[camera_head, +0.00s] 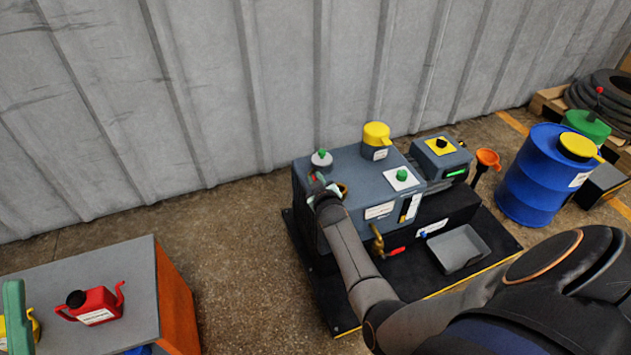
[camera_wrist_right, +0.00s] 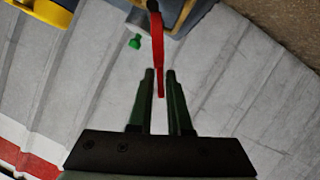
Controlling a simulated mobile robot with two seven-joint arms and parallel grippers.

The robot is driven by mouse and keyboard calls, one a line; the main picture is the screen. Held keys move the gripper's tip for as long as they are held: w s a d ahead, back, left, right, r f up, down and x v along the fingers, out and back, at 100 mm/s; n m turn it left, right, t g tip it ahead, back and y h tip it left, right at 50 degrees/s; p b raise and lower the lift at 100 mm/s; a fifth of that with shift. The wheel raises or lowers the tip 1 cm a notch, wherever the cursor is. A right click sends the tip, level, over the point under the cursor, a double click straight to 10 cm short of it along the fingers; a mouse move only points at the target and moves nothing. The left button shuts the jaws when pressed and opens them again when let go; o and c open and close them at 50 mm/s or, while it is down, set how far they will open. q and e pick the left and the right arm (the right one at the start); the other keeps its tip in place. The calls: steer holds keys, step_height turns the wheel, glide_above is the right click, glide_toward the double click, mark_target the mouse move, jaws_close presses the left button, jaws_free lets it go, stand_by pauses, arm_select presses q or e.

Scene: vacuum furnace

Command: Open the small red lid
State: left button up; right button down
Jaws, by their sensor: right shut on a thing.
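The small red lid (camera_wrist_right: 158,50) shows in the right wrist view as a thin red piece seen nearly edge-on, with a dark pivot at its top end. Its lower end is between the fingers of my right gripper (camera_wrist_right: 160,75), which is shut on it. In the head view my right gripper (camera_head: 318,185) is at the left end of the grey machine's top (camera_head: 345,165), beside a brass-coloured ring (camera_head: 342,188). The lid is mostly hidden there by the gripper and arm.
A grey green-knobbed cap (camera_head: 321,160), a yellow cap (camera_head: 376,135) and a green button (camera_head: 401,175) stand on the machine. A grey tray (camera_head: 458,249) is in front. A red can (camera_head: 95,305) is on the left table. A blue drum (camera_head: 540,180) stands right.

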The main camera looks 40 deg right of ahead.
steer(key=shift+a+f, duration=0.3)
steer(key=shift+a, duration=0.15)
steer(key=shift+w+a+f, duration=0.1)
steer(key=shift+a, duration=0.05)
steer(key=c, duration=1.1)
jaws_free()
steer(key=shift+f, duration=0.1)
steer(key=shift+o, duration=0.8)
steer(key=shift+d, duration=0.2)
